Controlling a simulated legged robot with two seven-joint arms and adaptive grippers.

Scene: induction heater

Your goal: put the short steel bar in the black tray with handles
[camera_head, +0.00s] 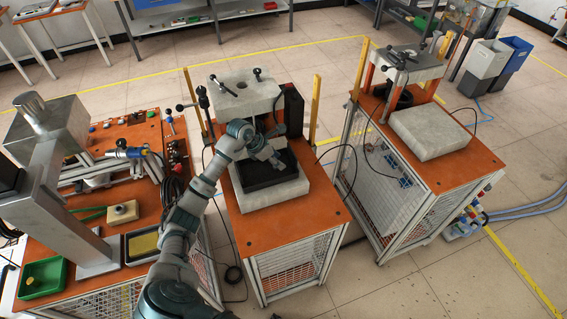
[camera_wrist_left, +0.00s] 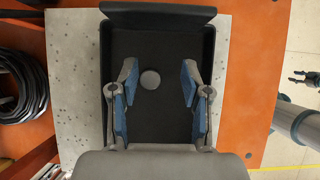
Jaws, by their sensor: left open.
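The black tray (camera_head: 258,178) lies on a pale stone block on the middle orange bench. In the left wrist view the tray (camera_wrist_left: 150,45) fills the middle, with a raised black flap at its far end. The short steel bar shows as a small grey round face (camera_wrist_left: 150,79) over the tray floor. I cannot tell its length or whether it stands upright. My left gripper (camera_head: 270,158) is over the tray. In the left wrist view the gripper (camera_wrist_left: 158,82) is open, its blue-padded fingers on either side of the bar, apart from it.
A press head (camera_head: 243,95) stands just behind the tray, between yellow posts (camera_head: 315,108). A black cable coil (camera_wrist_left: 22,82) lies to the left. The left bench holds a green bin (camera_head: 43,278) and tools. Another bench with a pale block (camera_head: 430,133) stands right.

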